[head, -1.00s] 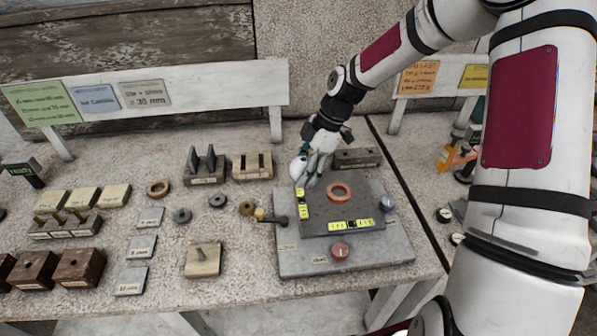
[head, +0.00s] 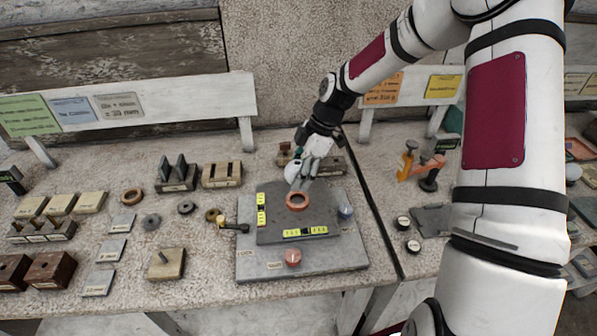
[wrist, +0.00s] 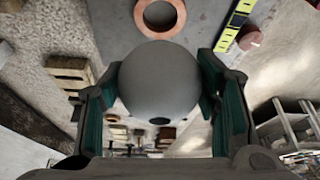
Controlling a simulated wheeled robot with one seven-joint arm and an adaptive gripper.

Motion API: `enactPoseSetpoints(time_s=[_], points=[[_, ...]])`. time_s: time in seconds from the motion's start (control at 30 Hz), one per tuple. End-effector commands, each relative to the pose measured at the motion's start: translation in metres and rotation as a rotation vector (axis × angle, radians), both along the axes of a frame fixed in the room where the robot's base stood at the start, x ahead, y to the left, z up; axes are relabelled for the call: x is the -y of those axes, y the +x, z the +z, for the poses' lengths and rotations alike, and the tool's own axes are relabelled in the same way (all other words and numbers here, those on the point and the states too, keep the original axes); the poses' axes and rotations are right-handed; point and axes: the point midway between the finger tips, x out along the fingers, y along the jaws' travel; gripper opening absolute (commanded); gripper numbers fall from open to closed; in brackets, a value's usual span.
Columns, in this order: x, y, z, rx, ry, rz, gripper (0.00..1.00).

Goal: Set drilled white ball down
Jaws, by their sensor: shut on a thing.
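The white ball (wrist: 160,80) is held between the green-lined fingers of my gripper (wrist: 162,95) in the wrist view. A dark drilled hole shows on its near lower side. In the head view the ball (head: 291,171) is partly covered by my gripper (head: 301,172), behind the copper-coloured ring (head: 298,201). The ring lies on a dark plate (head: 272,228) bearing yellow level vials. In the wrist view the ring (wrist: 160,16) lies beyond the ball and looks empty. I cannot tell the ball's exact height above the plate.
A grey base slab (head: 300,266) carries the dark plate and a red knob (head: 292,257). Wooden blocks (head: 222,175) and loose rings stand left. An orange clamp-like tool (head: 407,165) stands right, past a dark gap.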

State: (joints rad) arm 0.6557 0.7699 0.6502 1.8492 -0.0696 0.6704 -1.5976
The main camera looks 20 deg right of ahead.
Motion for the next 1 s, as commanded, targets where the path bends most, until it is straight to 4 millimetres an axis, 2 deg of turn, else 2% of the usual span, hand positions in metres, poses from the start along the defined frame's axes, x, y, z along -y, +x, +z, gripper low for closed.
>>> enactPoseSetpoints(time_s=[0.3,0.5,1.0], points=[[0.0,0.0,-0.033,-0.003,0.0,0.001,0.22],[0.0,0.0,-0.048,-0.002,0.0,0.001,0.22],[0.0,0.0,-0.055,-0.001,0.0,0.0,0.22]])
